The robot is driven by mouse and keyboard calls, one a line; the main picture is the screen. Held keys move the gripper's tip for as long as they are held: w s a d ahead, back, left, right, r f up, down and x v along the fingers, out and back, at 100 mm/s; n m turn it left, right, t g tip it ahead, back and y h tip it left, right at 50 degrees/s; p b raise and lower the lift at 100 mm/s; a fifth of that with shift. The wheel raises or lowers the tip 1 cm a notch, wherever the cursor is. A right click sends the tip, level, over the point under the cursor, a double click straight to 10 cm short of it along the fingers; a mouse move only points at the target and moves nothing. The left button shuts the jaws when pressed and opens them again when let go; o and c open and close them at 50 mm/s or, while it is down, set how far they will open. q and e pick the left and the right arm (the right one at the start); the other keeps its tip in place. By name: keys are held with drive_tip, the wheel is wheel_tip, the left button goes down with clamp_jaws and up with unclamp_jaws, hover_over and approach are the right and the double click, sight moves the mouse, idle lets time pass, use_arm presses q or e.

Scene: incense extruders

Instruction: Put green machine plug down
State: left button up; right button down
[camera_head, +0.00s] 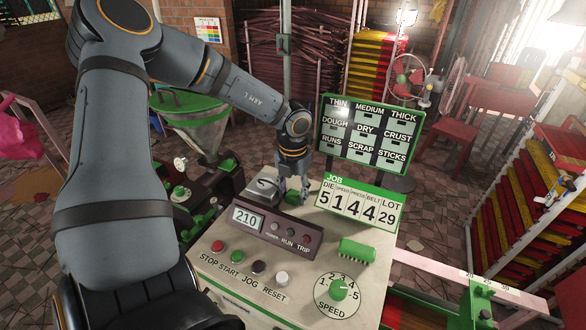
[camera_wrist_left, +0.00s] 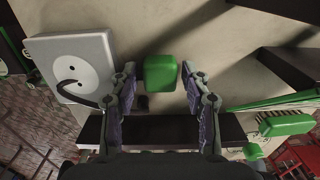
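The green plug (camera_wrist_left: 160,73) shows as a rounded block on the pale console top (camera_wrist_left: 215,45) in the left wrist view. My left gripper (camera_wrist_left: 160,78) has one finger on each side of it, with a visible gap on both sides, so it looks open around the plug. In the head view my left gripper (camera_head: 292,192) points down at the back of the console, and a little green shows at its fingertips. A grey outlet box (camera_wrist_left: 75,66) with dark holes and a black cord lies left of the plug. My right gripper is out of view.
The JOB sign (camera_head: 360,203) stands close right of the gripper, with the green-framed board (camera_head: 370,133) behind. The dark 210 display panel (camera_head: 272,229) lies in front. A green ribbed block (camera_head: 357,250) and speed dial (camera_head: 338,291) sit at the console's right.

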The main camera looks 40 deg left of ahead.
sight(293, 193)
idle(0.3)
use_arm(q)
drive_tip(key=r+p, duration=0.2)
drive_tip(key=shift+p, duration=0.4)
drive_tip(key=shift+w+r+b, duration=0.15)
drive_tip(key=shift+r+b, duration=0.2)
drive_tip(key=shift+b, duration=0.25)
wheel_tip(293, 193, up, 3)
drive_tip(key=shift+r+p, duration=0.1)
drive_tip(key=shift+p, duration=0.6)
drive_tip(key=r+p, duration=0.7)
drive_tip(key=shift+s+r+p, duration=0.15)
drive_tip(key=shift+s+p, duration=0.05)
drive_tip(key=shift+p, duration=0.1)
